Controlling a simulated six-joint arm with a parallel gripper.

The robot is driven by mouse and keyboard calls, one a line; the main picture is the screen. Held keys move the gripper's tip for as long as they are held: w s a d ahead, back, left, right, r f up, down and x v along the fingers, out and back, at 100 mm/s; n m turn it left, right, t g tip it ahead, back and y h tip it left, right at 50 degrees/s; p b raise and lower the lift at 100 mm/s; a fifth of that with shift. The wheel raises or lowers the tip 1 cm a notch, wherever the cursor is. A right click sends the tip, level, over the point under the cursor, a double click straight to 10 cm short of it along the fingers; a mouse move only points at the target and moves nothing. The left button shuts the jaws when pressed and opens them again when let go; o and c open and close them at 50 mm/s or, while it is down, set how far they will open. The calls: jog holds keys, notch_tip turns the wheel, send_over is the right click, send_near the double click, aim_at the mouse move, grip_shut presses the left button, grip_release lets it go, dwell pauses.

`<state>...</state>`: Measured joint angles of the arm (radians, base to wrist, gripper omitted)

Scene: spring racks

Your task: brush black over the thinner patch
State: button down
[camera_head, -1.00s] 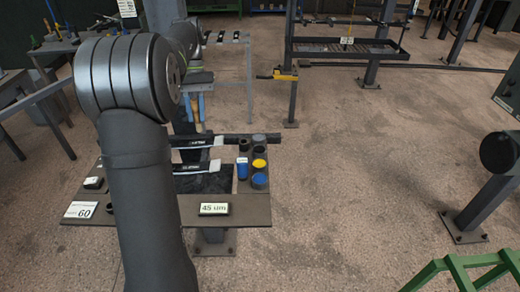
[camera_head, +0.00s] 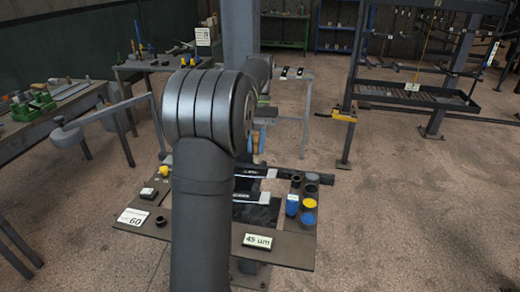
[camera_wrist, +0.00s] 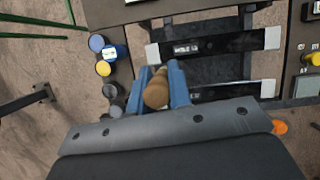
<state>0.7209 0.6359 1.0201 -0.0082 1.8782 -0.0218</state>
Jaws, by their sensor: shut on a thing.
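My gripper (camera_wrist: 165,90) has blue fingers shut on a brush, whose round wooden handle (camera_wrist: 156,92) shows between them in the wrist view. The brush's bristles are hidden. In the head view my gripper (camera_head: 257,140) is partly hidden behind my arm. Two dark bars with pale ends lie on the bench. The near bar (camera_head: 257,198) also shows in the wrist view (camera_wrist: 222,45), apart from the fingers. The far bar (camera_head: 282,174) lies close to the fingers in the wrist view (camera_wrist: 225,91). I cannot tell which bar has the thinner patch.
A blue pot (camera_head: 308,219), a yellow pot (camera_head: 310,204), dark pots (camera_head: 312,179) and a blue container (camera_head: 292,204) stand at the bench's right. A display (camera_head: 257,241) reads "45 um" at the front edge. A card (camera_head: 132,217) marked 60 lies at left.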

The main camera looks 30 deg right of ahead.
jog(key=s+d+f+t+h, duration=0.2)
jog(key=s+d+f, duration=0.1)
jog(key=s+d, duration=0.3)
jog(key=s+d+f+t+h, duration=0.3)
jog(key=s+d+f, duration=0.1)
jog(key=d, duration=0.4)
jog(key=shift+s+f, duration=0.15)
jog(key=shift+f, duration=1.25)
jog(key=shift+s+f, duration=0.1)
jog(key=shift+f, duration=1.25)
jog(key=shift+a+f, duration=0.1)
jog(key=shift+f, duration=0.65)
jog(key=shift+r, duration=0.1)
jog(key=d+v, duration=0.1)
jog(key=v, duration=0.5)
jog(key=shift+w+r, duration=0.35)
jog(key=shift+r, duration=0.2)
